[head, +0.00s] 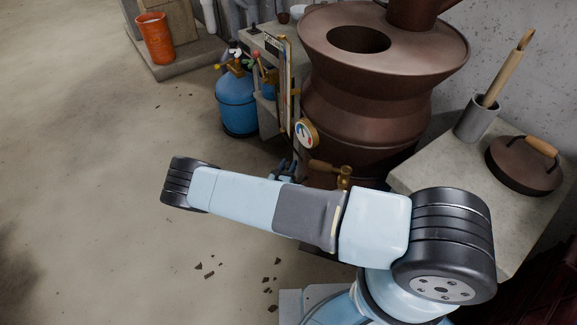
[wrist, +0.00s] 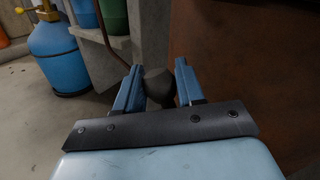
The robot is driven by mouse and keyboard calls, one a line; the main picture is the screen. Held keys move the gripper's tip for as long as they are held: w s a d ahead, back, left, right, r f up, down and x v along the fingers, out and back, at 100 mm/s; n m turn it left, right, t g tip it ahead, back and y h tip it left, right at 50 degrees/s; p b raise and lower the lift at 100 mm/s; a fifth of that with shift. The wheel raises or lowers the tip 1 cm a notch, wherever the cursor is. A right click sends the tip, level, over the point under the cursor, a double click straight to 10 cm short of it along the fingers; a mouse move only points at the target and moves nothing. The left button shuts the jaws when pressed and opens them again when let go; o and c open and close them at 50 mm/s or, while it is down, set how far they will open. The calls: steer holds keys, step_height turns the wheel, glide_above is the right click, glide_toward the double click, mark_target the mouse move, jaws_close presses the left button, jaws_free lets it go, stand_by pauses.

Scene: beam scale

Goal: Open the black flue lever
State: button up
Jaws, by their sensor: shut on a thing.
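My gripper (wrist: 158,85) is shut on a dark, rounded knob, which I take to be the end of the black flue lever (wrist: 159,86). The knob sits between the two blue fingers in the wrist view. The rest of the lever is hidden behind the gripper. In the head view my gripper (head: 284,170) shows only in part beyond my arm, low beside the brown copper vessel (head: 355,125); the lever cannot be made out there.
A blue gas cylinder (head: 237,103) stands left of the vessel. A gauge (head: 306,134) and a brass tap with a wooden handle (head: 335,172) are close above my arm. A stone counter (head: 440,170) with a lid (head: 522,168) is at right.

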jaws_close()
steer(key=shift+s, duration=0.1)
steer(key=s+m+t, duration=0.1)
steer(key=s+d+r+m+h, duration=0.1)
steer(key=m, duration=0.1)
steer(key=shift+s+d+t, duration=0.1)
steer(key=shift+d+t, duration=0.15)
steer(key=shift+t, duration=0.15)
steer(key=s+m, duration=0.1)
steer(key=s+d+m+h, duration=0.1)
steer(key=m, duration=0.1)
steer(key=shift+s+d+t+h, duration=0.1)
steer(key=shift+d+t+h, duration=0.2)
steer(key=shift+t, duration=0.1)
steer(key=shift+s+d+f+m+h, duration=0.1)
steer(key=shift+s+d+m+h, duration=0.3)
steer(key=shift+m, duration=0.45)
steer(key=shift+s+d+f+m+h, duration=0.15)
steer(key=shift+s+m+h, duration=0.3)
steer(key=shift+m, duration=0.4)
steer(key=o, duration=0.9)
jaws_free()
